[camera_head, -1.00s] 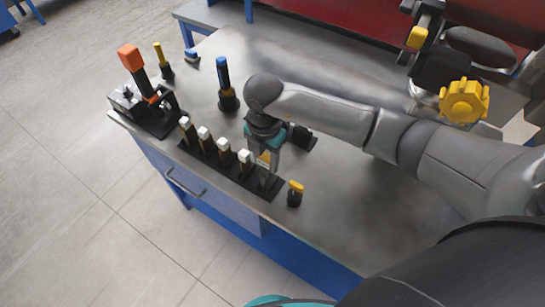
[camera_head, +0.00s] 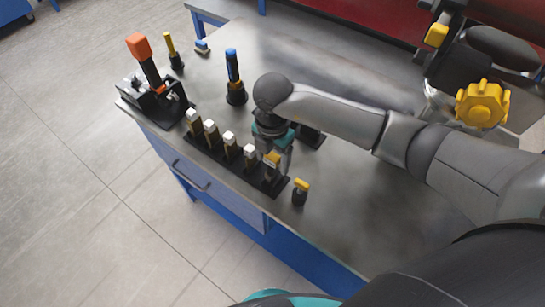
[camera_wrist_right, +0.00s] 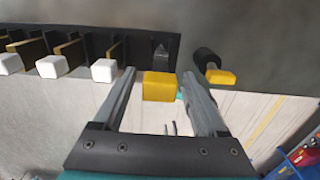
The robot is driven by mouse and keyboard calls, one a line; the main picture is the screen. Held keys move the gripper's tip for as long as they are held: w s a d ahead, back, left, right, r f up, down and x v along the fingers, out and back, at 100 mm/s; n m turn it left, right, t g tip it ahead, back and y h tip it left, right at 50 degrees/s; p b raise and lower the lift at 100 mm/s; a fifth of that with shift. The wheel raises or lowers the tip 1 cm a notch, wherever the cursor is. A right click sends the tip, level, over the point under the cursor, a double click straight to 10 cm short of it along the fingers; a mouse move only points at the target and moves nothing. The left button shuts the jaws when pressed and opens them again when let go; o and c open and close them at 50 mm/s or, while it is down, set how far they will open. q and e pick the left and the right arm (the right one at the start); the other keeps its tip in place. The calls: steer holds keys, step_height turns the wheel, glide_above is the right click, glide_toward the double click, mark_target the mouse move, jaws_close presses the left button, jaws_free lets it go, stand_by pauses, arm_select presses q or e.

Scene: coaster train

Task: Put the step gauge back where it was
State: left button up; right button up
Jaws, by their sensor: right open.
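The step gauge appears to be the yellow-topped piece (camera_head: 272,158) at the right end of the black rack (camera_head: 212,149). In the right wrist view its yellow block (camera_wrist_right: 160,86) lies between the fingers, with a gap on each side. The gripper hides much of it in the head view, and I cannot tell how deep it sits in its slot. My right gripper (camera_head: 279,166) is open, pointing down around the gauge; its two fingers also show in the right wrist view (camera_wrist_right: 158,92). My left gripper is not in view.
Several white-topped gauges (camera_head: 229,138) stand in the same rack. A small yellow-handled piece (camera_head: 301,190) stands just right of it. An orange-handled lever device (camera_head: 150,72), a blue-topped tool (camera_head: 233,70) and a yellow-topped tool (camera_head: 171,45) stand beyond. The bench's right side is clear.

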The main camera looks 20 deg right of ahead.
step_height(320, 180, up, 12)
steer(key=shift+r, duration=0.2)
stand_by(0.4)
